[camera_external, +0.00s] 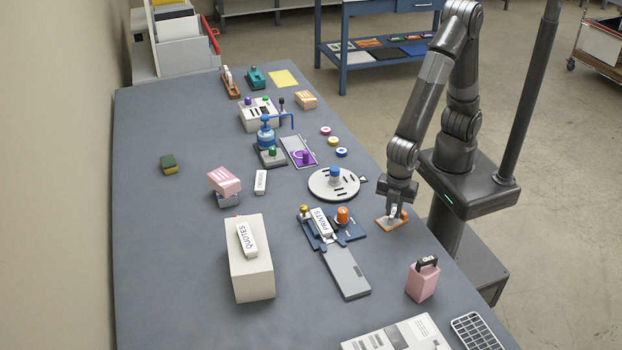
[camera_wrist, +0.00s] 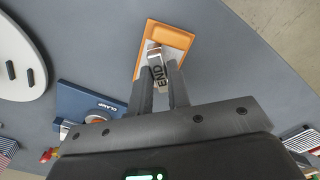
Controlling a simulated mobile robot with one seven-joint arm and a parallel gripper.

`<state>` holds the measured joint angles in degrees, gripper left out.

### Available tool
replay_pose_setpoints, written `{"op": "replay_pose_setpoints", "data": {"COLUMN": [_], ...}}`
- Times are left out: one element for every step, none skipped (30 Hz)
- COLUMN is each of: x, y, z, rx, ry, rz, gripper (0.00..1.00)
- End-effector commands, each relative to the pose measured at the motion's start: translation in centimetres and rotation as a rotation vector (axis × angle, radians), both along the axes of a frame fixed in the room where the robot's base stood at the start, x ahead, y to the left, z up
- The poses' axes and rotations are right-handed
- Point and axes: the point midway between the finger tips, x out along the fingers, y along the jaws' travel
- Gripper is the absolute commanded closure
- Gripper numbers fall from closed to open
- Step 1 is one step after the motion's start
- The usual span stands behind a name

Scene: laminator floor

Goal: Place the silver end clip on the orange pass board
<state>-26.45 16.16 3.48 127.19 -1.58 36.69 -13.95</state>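The orange pass board (camera_external: 381,222) lies flat near the table's right edge; in the wrist view (camera_wrist: 176,32) it is an orange plate with a pale inner area. The silver end clip (camera_wrist: 154,53), with a pale label reading END, is between my fingertips and over the board. My gripper (camera_external: 397,204) points down at the board, and in the wrist view (camera_wrist: 160,78) its fingers are close on both sides of the clip. Whether the clip's underside touches the board is hidden.
A blue clamp fixture (camera_external: 352,233) with a PRINTS block (camera_external: 321,223) stands left of the board. A round white disc (camera_external: 322,184) is behind it. A pink block (camera_external: 421,283) stands in front. A QUOTES box (camera_external: 250,275) is farther left. Bare table lies around the board.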

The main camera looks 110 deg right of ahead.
Motion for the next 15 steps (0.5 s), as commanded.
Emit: {"op": "replay_pose_setpoints", "data": {"x": [0.0, 0.01, 0.01, 0.01, 0.01, 0.01, 0.01, 0.01, 0.01, 0.01, 0.01, 0.02, 0.02, 0.02, 0.04], "y": [0.0, 0.01, 0.0, 0.0, 0.0, 0.0, 0.0, 0.0, 0.0, 0.0, 0.0, 0.01, 0.01, 0.01, 0.02], "z": [0.03, 0.03, 0.04, 0.04, 0.04, 0.04, 0.04, 0.05, 0.05, 0.05, 0.05, 0.06, 0.08, 0.15, 0.32], "rx": [0.0, 0.0, 0.001, 0.001, 0.001, 0.001, 0.001, 0.001, 0.001, 0.001, 0.001, 0.001, 0.001, 0.001, 0.001], "ry": [0.0, 0.0, -0.001, -0.001, -0.001, -0.001, -0.001, -0.001, -0.001, -0.001, -0.001, -0.001, -0.001, -0.001, -0.001], "rz": [0.0, 0.0, 0.0, 0.0, 0.0, 0.0, 0.0, 0.0, 0.0, 0.0, 0.0, 0.0, 0.0, 0.0, 0.0], "gripper": [0.79, 0.77, 0.74, 0.71, 0.69, 0.65, 0.65, 0.65, 0.65, 0.65, 0.65, 0.65, 0.65, 0.65, 0.65]}}
